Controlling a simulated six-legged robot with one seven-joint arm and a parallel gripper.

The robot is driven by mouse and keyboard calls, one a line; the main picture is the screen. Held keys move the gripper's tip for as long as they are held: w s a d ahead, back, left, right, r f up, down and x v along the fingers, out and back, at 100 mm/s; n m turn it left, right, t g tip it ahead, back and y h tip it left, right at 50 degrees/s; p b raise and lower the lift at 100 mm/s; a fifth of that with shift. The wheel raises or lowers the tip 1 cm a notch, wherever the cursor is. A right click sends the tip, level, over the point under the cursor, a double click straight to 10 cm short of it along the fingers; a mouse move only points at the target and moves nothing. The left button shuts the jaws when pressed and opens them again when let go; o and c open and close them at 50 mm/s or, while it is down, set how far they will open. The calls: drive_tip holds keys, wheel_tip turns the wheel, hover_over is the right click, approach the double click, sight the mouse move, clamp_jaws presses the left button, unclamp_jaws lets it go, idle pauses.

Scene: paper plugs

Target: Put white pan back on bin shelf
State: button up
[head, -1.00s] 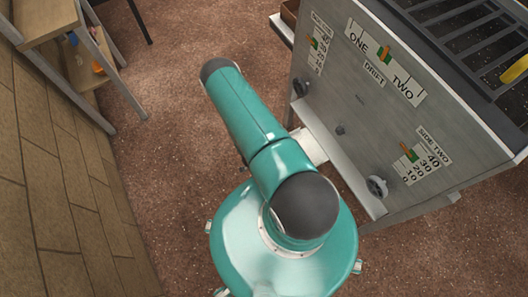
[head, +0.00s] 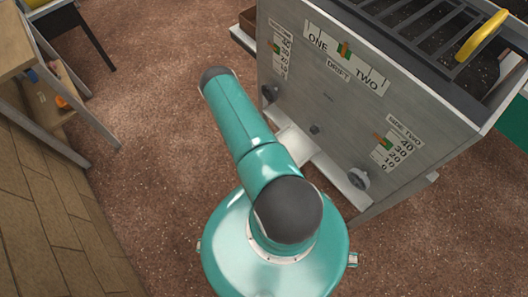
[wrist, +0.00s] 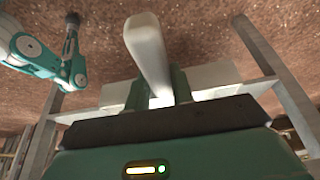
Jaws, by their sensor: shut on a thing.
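A white, elongated piece, taken as part of the white pan (wrist: 148,50), stands between the green fingers of my gripper (wrist: 158,85) in the wrist view. My gripper is shut on it. Pale flat surfaces lie behind the fingers; I cannot tell whether they are pan or shelf. In the head view a white patch (head: 294,142) shows beside my teal arm, against the grey machine. The pale bin shelf (head: 342,184) runs along the machine's lower side. My arm hides the gripper there, and contact between pan and shelf cannot be told.
The grey machine (head: 335,110) has side knobs, printed scales and a dark grated top with a yellow handle (head: 482,36).

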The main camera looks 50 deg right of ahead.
sight(290, 150)
drive_tip(key=d, duration=0.4)
drive_tip(key=s+d, duration=0.1)
drive_tip(key=d, duration=0.3)
drive_tip(key=s+d+f, duration=0.1)
drive_tip(key=d, duration=0.3)
drive_tip(key=shift+d, duration=0.25)
drive_tip(key=shift+f, duration=0.65)
drive_tip(key=o, duration=1.1)
drive_tip(key=shift+c, duration=0.2)
drive_tip(key=shift+a+r, duration=0.1)
drive_tip(key=s+v, duration=0.1)
drive_tip(key=v, duration=1.2)
drive_tip(key=shift+w+r, duration=0.35)
drive_tip(key=shift+w, duration=0.1)
